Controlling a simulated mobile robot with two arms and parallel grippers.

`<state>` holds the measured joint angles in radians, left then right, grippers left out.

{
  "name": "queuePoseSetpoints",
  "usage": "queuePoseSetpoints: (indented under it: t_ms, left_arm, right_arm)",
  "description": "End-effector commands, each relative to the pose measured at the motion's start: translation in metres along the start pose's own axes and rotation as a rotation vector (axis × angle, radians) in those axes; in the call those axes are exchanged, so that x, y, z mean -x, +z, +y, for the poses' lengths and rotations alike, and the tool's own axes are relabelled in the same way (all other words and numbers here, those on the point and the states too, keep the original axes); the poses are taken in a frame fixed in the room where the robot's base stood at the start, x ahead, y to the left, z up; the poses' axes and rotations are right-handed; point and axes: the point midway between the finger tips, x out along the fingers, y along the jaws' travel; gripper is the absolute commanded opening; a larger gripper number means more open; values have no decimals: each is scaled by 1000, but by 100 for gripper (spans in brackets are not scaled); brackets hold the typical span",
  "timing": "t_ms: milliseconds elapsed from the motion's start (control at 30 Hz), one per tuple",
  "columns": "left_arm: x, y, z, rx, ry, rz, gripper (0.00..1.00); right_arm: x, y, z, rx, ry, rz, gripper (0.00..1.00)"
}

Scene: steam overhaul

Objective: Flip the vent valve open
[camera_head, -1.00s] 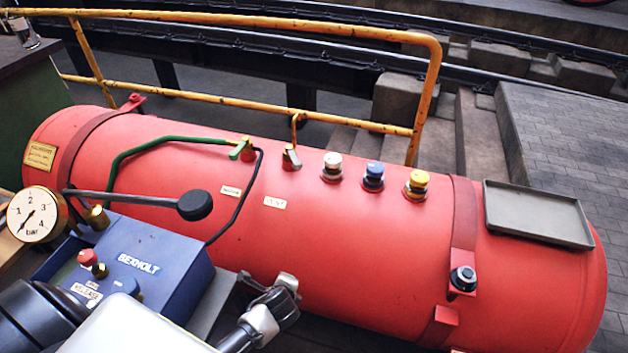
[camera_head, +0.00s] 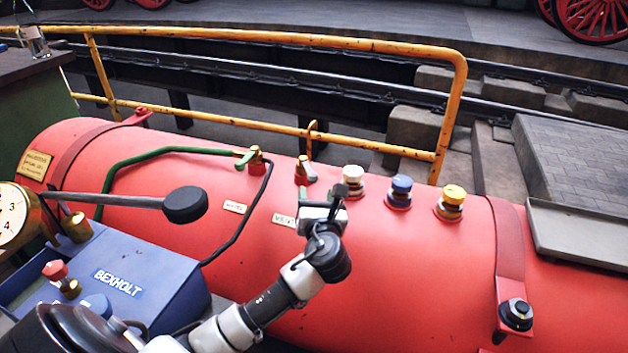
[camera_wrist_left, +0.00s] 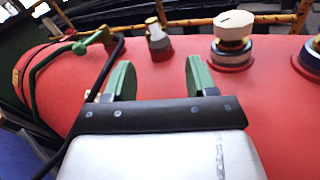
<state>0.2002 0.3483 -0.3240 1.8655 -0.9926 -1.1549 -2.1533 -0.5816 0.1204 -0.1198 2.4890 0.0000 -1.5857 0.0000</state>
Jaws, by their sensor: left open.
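The vent valve (camera_head: 304,172) is a small brass fitting with a pale grey lever, on top of the red tank (camera_head: 400,270). The partly covered label (camera_head: 283,220) below it seems to read VENT. In the left wrist view the vent valve (camera_wrist_left: 158,42) stands beyond the fingertips, between their lines and apart from them. My left gripper (camera_head: 322,197) is over the tank, just in front of the valve. In the left wrist view my left gripper (camera_wrist_left: 160,74) is open, with green finger pads and nothing between them. My right gripper is not in view.
A brass valve with a green lever (camera_head: 253,160) stands left of the vent valve. White (camera_head: 353,180), blue (camera_head: 400,191) and yellow (camera_head: 452,202) knobs stand right. A black-knobbed lever (camera_head: 184,205) rises over the blue box (camera_head: 150,275). A yellow rail (camera_head: 300,39) runs behind.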

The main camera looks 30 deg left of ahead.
Motion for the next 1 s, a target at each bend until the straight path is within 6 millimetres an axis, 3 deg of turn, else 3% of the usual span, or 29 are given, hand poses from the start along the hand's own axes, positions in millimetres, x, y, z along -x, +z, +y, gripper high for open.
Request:
queuePoseSetpoints:
  t_ms: [200,400,800,1000]
  left_arm:
    - [-44,-2,0,1,2,0,56]
    - [-70,-2,-1,1,-1,2,56]
    - [-78,-1,0,2,-2,2,56]
    - [-78,-1,0,2,-2,3,27]
  right_arm:
    - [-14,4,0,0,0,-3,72]
    - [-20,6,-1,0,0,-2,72]
    - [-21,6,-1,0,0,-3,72]
    - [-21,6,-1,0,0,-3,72]
